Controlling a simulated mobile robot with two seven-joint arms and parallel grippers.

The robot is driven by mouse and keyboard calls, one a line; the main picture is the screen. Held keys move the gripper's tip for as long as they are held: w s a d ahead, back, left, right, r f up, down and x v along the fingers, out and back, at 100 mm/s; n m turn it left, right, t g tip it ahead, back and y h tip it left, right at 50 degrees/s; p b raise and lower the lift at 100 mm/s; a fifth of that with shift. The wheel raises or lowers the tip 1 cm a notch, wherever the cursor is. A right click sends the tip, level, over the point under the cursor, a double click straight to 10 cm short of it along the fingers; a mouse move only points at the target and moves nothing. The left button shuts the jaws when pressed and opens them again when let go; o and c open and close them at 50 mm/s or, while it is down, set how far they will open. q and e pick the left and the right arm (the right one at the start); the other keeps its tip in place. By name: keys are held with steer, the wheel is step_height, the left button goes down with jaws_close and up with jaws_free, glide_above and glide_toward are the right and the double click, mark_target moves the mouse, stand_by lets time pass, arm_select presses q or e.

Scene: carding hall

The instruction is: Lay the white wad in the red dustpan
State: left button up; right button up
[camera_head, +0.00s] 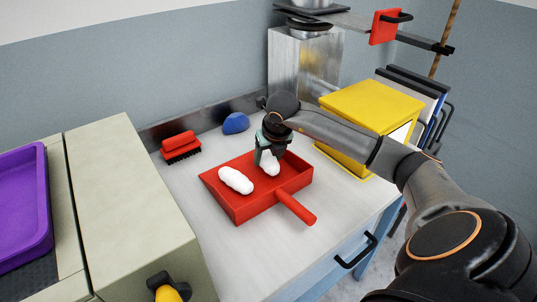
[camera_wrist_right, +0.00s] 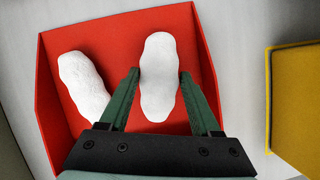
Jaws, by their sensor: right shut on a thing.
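The red dustpan (camera_head: 240,208) lies on the white worktop, its handle pointing toward the front right. One white wad (camera_head: 236,180) lies in the left part of the pan; it also shows in the right wrist view (camera_wrist_right: 83,85). My right gripper (camera_head: 268,155) points down over the pan and is shut on a second white wad (camera_wrist_right: 159,75), held between its green fingers. This held wad (camera_head: 269,164) is over the back right part of the pan; I cannot tell whether it touches the pan floor. My left gripper is not in view.
A red brush (camera_head: 181,143) and a blue lump (camera_head: 236,122) lie behind the pan. A yellow box (camera_head: 370,103) stands to the right, near my right arm. A beige cabinet (camera_head: 125,190) and a purple tray (camera_head: 22,205) are at the left. Bare worktop surrounds the pan.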

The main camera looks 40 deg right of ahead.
steer(key=o, duration=1.4)
steer(key=shift+o, duration=0.2)
steer(key=v, duration=1.2)
steer(key=shift+r, duration=0.2)
steer(key=shift+s, duration=0.1)
